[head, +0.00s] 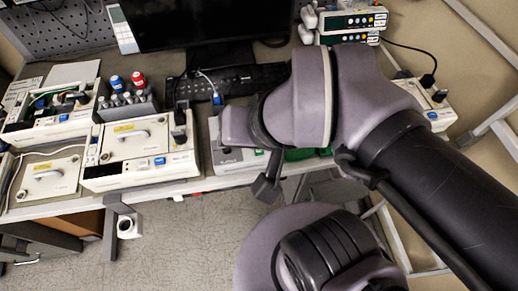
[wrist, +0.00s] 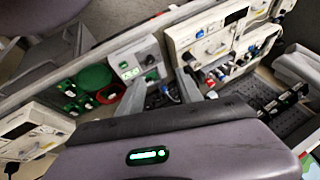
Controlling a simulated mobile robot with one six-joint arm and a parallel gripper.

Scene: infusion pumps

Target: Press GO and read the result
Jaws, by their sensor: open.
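I cannot make out a GO button or a reading. My gripper (wrist: 161,84) is open, its two grey fingers apart with nothing clearly between them. Dark connectors or cables show behind that gap. Whether a finger touches the box cannot be told.
A keyboard (head: 240,80) and monitor (head: 195,22) are at the back. A green round item (wrist: 95,78) and a red ring (wrist: 110,93) lie beside the box. Open floor (head: 185,240) lies in front.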

